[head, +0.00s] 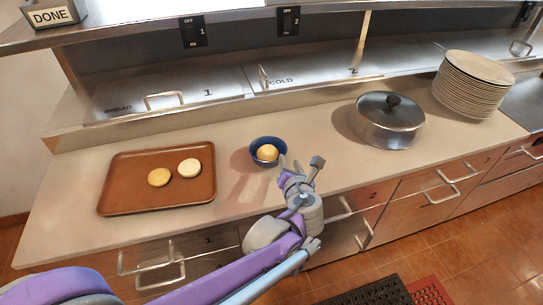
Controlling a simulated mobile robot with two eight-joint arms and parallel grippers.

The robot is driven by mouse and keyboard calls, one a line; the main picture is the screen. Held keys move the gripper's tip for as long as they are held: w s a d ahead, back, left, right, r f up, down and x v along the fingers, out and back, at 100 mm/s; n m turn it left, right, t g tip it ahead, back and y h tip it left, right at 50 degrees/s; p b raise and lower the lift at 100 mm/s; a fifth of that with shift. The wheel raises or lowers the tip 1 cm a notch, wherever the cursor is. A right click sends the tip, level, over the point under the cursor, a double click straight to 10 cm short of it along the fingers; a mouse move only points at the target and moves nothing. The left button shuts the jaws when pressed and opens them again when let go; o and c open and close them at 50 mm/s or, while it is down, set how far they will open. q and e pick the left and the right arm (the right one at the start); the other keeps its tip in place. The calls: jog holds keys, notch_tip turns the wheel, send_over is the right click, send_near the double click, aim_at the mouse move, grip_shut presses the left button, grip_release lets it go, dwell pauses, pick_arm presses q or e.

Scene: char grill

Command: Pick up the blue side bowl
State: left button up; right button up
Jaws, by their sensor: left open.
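The blue side bowl (254,157) stands upright on the counter (225,210), near its middle. A round tan bun-like item lies inside it. My left gripper (299,163) is open, just right of the bowl and slightly in front of it. One finger is close to the bowl's right rim; I cannot tell whether it touches. The other finger is farther right, away from the bowl. My right gripper is not in view.
A brown tray (130,196) with two round bun pieces lies left of the bowl. A metal lidded pan (387,125) and a stack of plates (468,88) stand to the right. Steel lids marked BREAD and COLD run behind. A shelf (130,25) overhangs the back.

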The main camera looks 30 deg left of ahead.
aim_at(285, 150)
pick_arm(q)
jog(key=x, duration=0.9)
jog(key=shift+w+a+f, duration=0.1)
jog(key=shift+a+f, duration=0.05)
jog(key=shift+f, duration=0.1)
grip_shut()
dwell(1.1)
